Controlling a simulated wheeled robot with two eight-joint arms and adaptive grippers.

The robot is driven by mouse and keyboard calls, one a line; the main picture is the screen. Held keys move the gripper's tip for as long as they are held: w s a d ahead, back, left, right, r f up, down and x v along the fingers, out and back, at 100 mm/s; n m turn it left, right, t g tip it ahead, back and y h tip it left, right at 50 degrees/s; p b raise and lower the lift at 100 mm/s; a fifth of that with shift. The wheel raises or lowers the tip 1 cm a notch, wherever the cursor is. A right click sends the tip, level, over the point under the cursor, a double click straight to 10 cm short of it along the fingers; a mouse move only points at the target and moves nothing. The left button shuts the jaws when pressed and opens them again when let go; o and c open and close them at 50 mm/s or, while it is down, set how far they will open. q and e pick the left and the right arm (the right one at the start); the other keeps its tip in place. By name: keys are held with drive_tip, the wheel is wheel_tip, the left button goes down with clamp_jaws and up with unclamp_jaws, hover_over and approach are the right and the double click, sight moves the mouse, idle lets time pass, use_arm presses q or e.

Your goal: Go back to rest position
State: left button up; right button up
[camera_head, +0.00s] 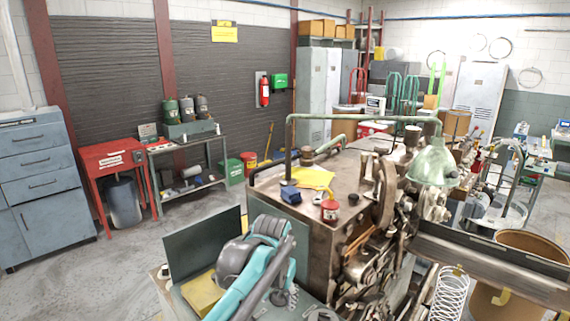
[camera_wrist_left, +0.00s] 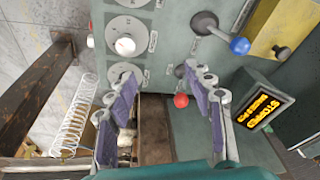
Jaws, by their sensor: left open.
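My left arm (camera_head: 250,275), turquoise and grey, comes in at the bottom of the head view, in front of the spring coiling machine (camera_head: 300,215). Its fingertips cannot be made out clearly there. The red knob appears between the fingers in the picture; I cannot tell whether anything touches. My right gripper is not in view.
A dark display (camera_wrist_left: 260,105) with orange lettering stands right of the gripper. A white coil spring (camera_wrist_left: 75,115) is at left, beside a brown beam (camera_wrist_left: 35,90). A brown drum (camera_head: 520,245) stands right of the machine. Open floor (camera_head: 130,270) lies to the left.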

use_arm(q)
drive_tip(key=s+a+f+n+t+b, duration=0.2)
drive_tip(key=s+a+f+b, duration=0.1)
drive_tip(key=s+a+f, duration=0.4)
drive_tip(key=s+a+f+n+t+b, duration=0.2)
drive_tip(key=s+a+f+b, duration=0.2)
drive_tip(key=s, duration=0.9)
drive_tip(key=a+f, duration=0.3)
drive_tip(key=a, duration=0.2)
drive_tip(key=shift+f, duration=0.15)
